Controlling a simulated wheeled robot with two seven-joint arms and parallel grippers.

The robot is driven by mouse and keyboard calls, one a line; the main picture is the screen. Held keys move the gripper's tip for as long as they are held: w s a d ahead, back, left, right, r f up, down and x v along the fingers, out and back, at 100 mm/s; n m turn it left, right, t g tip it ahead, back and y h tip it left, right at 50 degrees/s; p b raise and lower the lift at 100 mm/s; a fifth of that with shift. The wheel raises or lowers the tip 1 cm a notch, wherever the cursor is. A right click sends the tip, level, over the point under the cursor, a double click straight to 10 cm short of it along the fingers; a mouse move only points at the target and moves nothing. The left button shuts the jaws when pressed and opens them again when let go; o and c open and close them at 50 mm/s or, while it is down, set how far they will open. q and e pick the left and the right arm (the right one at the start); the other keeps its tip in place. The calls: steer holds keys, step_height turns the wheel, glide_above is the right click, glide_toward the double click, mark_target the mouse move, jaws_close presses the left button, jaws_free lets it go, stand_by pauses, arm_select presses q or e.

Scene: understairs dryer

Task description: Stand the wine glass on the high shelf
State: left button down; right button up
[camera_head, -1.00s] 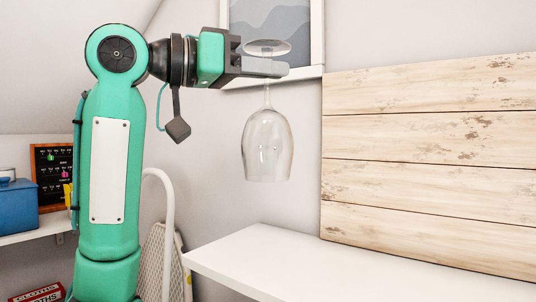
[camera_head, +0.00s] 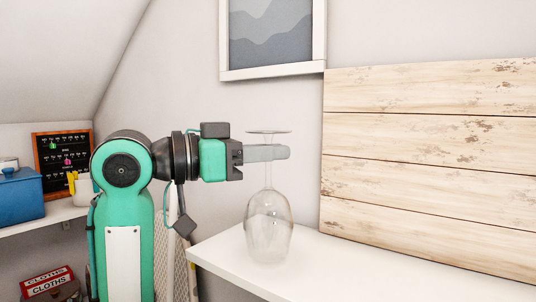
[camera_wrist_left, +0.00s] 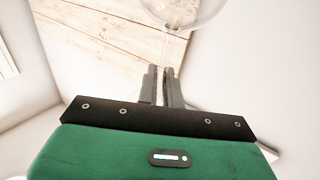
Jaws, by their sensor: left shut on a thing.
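The wine glass (camera_head: 268,228) is clear and hangs upside down, its foot at the top and its bowl at the bottom. My left gripper (camera_head: 268,153) is shut on its stem just under the foot. The glass also shows in the left wrist view (camera_wrist_left: 182,10), with the stem between the fingers (camera_wrist_left: 163,82). In the head view the bowl overlaps the left end of the white shelf (camera_head: 330,270); I cannot tell whether the rim touches it. My right gripper is in neither view.
A wooden plank panel (camera_head: 430,160) stands along the back of the white shelf. A framed picture (camera_head: 272,40) hangs on the wall above. At left, a lower shelf holds a blue box (camera_head: 20,195) and a letter board (camera_head: 62,162). The shelf's right part is clear.

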arm_select(q)
steer(key=shift+f, duration=0.65)
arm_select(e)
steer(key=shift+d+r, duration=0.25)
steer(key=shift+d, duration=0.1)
arm_select(q)
steer(key=shift+f, duration=0.1)
steer(key=c, duration=1.6)
jaws_free()
steer(key=shift+o, duration=0.2)
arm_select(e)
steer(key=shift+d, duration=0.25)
